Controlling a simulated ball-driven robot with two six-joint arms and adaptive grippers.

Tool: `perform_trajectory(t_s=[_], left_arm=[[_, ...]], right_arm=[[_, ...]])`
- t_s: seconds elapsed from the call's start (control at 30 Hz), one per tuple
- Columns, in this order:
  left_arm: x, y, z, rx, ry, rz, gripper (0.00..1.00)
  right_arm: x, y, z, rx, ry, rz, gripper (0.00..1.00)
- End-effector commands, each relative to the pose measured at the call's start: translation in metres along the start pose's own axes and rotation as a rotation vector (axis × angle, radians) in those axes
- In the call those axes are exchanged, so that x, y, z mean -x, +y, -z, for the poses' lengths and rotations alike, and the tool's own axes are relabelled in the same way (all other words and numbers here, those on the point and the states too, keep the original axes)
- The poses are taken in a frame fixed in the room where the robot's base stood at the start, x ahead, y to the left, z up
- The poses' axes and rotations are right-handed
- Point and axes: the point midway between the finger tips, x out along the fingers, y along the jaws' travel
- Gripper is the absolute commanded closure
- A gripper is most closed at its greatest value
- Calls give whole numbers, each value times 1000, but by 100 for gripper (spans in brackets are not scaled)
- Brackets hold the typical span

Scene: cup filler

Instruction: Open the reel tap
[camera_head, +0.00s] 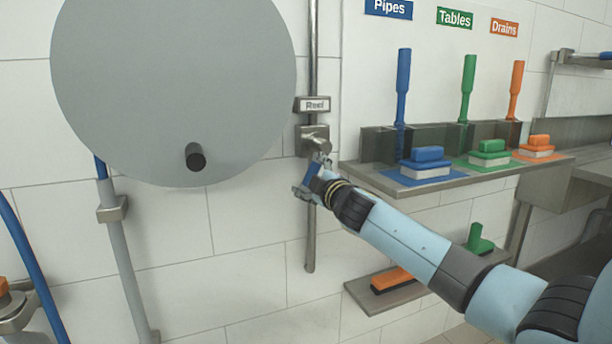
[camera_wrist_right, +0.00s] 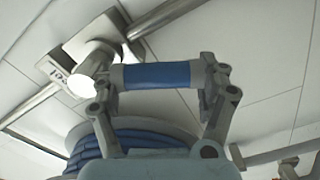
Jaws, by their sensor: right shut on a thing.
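The reel tap (camera_head: 314,141) is a grey metal valve on a vertical wall pipe, just below a small plate (camera_head: 313,105) reading "Reel". My right gripper (camera_head: 311,181) is at the tap, just below its body, and is shut on the blue tap handle (camera_head: 313,176). In the right wrist view the blue handle (camera_wrist_right: 158,76) lies across between the two fingers, with the pale tap body (camera_wrist_right: 92,62) at its left end. The fingers partly hide the handle's ends. I cannot tell the handle's exact angle to the pipe. My left gripper is not in view.
A large grey hose reel disc (camera_head: 172,75) with a dark knob (camera_head: 196,157) is close on the left. A shelf (camera_head: 400,188) with coloured brushes is on the right, above a lower shelf (camera_head: 365,300). The pipe (camera_head: 310,240) runs on below the tap.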

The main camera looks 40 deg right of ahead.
Motion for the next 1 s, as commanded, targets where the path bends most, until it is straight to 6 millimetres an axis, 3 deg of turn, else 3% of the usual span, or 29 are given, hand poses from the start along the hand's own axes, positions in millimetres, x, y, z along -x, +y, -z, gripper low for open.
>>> perform_trajectory(t_s=[0.33, 0.87, 0.9, 1.0], left_arm=[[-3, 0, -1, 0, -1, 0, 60], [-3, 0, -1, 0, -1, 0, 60], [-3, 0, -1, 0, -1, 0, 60], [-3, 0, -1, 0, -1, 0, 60]], right_arm=[[2, -5, -12, 144, -2, 7, 82], [2, -6, -15, 170, -2, 9, 82], [2, -6, -15, 170, -2, 9, 23], [2, -6, -15, 169, -2, 9, 13]])
